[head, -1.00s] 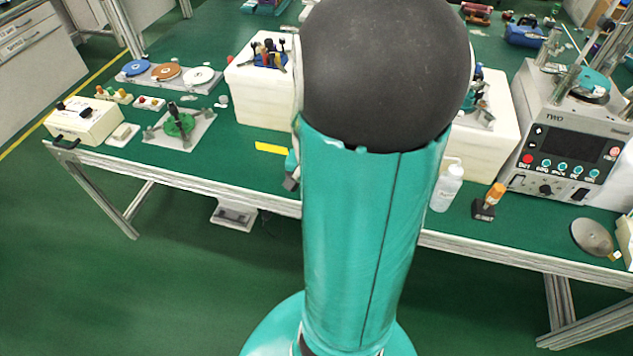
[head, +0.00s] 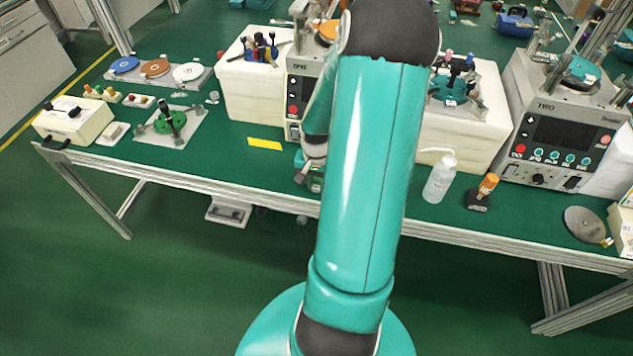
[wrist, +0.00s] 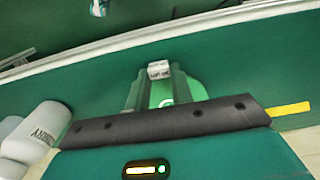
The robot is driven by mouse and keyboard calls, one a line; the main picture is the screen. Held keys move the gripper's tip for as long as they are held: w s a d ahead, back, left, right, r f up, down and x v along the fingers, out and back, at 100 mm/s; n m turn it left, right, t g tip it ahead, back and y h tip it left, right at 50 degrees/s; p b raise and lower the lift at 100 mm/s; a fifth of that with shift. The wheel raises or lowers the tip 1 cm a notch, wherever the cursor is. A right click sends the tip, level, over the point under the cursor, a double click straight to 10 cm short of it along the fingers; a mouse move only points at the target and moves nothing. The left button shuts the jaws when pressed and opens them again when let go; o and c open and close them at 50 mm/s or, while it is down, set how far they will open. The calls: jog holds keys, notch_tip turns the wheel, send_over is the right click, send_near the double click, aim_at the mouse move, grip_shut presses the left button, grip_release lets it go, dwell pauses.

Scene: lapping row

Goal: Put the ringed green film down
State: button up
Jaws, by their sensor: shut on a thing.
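My gripper (wrist: 158,72) is shut on the ringed green film (wrist: 190,86), a light green piece with a pale ring mark, partly hidden behind the fingers in the wrist view. A small whitish piece shows between the fingertips. In the head view my gripper (head: 309,180) is at the front edge of the green bench, left of my arm. A little of the green film (head: 317,183) shows beside it there. I cannot tell whether the film touches the bench.
A yellow strip (head: 265,143) lies on the bench left of my gripper. A machine (head: 304,88) stands behind it. A squeeze bottle (head: 440,178) and an orange-capped stand (head: 483,192) are to the right. Bare bench lies around the strip.

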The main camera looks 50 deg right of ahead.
jog(key=shift+f, duration=0.2)
jog(key=o, duration=0.9)
jog(key=shift+o, duration=0.2)
notch_tip(320, 180, up, 12)
jog(key=w+a+r+n+h, duration=0.1)
jog(key=w+a+r+n, duration=0.25)
jog(key=a+r, duration=0.35)
jog(key=s+a+r+n+t, duration=0.1)
jog(key=a+r+n+t, duration=0.1)
jog(key=a, duration=0.6)
jog(key=s+a+r+n+t, duration=0.1)
jog(key=a+r+n, duration=0.3)
jog(key=a, duration=0.5)
jog(key=s+a+r+n+t+y, duration=0.1)
jog(key=s+a+r+n+t, duration=0.1)
jog(key=a+r, duration=0.4)
jog(key=shift+s+a+r+n+t, duration=0.3)
jog(key=shift+s+a+n, duration=0.15)
jog(key=shift+a+n, duration=0.7)
